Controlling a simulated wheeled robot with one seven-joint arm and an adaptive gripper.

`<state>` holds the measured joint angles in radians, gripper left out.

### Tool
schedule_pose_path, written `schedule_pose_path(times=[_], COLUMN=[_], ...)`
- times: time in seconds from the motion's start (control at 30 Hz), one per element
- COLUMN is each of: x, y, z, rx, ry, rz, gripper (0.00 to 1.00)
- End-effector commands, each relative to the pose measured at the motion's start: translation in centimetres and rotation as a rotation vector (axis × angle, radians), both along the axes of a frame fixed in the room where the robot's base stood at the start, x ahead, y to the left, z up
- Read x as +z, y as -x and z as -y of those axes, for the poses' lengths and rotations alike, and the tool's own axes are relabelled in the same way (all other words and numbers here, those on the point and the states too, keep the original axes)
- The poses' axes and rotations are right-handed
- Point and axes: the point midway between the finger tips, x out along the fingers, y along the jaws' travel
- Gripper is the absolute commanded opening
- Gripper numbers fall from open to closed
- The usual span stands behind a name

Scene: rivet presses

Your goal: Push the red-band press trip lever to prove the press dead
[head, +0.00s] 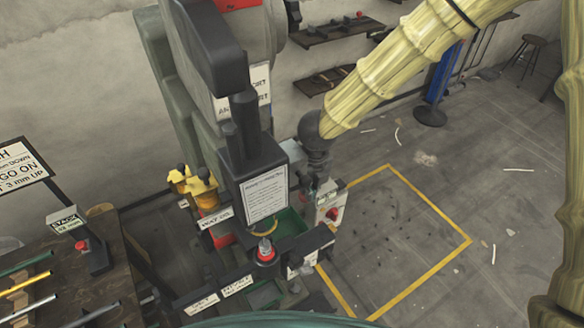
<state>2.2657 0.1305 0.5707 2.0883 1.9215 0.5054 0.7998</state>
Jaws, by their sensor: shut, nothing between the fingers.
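A grey-green press (155,60) with a dark head and ram housing (240,180) stands left of centre in the head view. A red patch shows on it at the top edge of the picture; I cannot tell if this is its red band. My gripper (316,187) points down just right of the ram housing. It is shut and holds nothing; its fingertips are small and partly lost against the press parts. A light grey box with a red knob (331,215) is just below and right of it. I cannot make out the trip lever for certain, nor any contact with it.
A red button (265,249) sits at the press front above labelled bars. Yellow-topped parts (200,188) stand left of the ram. A dark bench (110,260) with rods is at lower left.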

Motion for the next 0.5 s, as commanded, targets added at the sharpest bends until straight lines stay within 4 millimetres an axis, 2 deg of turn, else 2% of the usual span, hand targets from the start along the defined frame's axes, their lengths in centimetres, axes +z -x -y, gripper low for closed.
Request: schedule_pose_path(times=[0.23, 0.5], x=[-1.6, -1.6], y=[0.0, 0.0], z=[0.0, 0.0], rx=[-0.001, -0.001], ry=[0.0, 0.001], rz=[-0.002, -0.002], gripper=[0.0, 0.0])
